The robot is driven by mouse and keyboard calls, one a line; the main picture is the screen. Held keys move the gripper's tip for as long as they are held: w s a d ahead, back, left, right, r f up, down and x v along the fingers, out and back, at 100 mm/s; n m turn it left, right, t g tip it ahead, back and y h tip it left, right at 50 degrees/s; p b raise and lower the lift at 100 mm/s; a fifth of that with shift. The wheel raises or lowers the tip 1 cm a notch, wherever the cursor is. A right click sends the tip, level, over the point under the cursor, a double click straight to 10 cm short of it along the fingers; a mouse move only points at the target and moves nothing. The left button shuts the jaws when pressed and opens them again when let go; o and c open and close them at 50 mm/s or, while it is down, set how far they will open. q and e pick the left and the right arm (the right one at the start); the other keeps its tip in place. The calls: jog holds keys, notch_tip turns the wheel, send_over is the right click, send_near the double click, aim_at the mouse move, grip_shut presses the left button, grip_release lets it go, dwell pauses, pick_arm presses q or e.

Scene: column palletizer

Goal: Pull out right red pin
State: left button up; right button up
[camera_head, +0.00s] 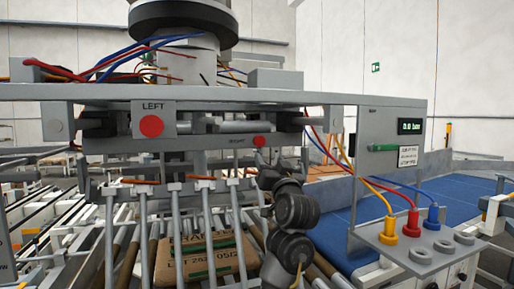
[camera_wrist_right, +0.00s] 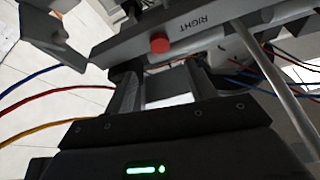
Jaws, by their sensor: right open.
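The right red pin (camera_head: 259,142) shows as a small red head on the grey frame, at the right end of the crossbar. In the right wrist view the red head (camera_wrist_right: 159,43) sits on a grey plate, beside the word RIGHT. My right gripper (camera_wrist_right: 160,74) is open and empty. Its two dark fingers point toward the pin, with the red head just beyond the gap between their tips. In the head view my right gripper (camera_head: 264,160) is small and dark, just below the pin. My left gripper is not in view.
Another red pin head (camera_head: 151,126) is on the plate marked LEFT. Grey rods hang below the frame above a brown carton (camera_head: 201,260). Yellow, red and blue plugs (camera_head: 413,222) with cables stand on a panel at right. A blue conveyor (camera_head: 335,232) lies behind my right arm.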

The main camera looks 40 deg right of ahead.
aim_at(260, 142)
jog(key=p+x, duration=0.5)
jog(key=x, duration=0.5)
jog(key=shift+s+r+p, duration=0.1)
jog(key=shift+r+p, duration=0.05)
jog(key=shift+p, duration=0.2)
jog(key=shift+w+d, duration=0.15)
jog(key=shift+w, duration=0.25)
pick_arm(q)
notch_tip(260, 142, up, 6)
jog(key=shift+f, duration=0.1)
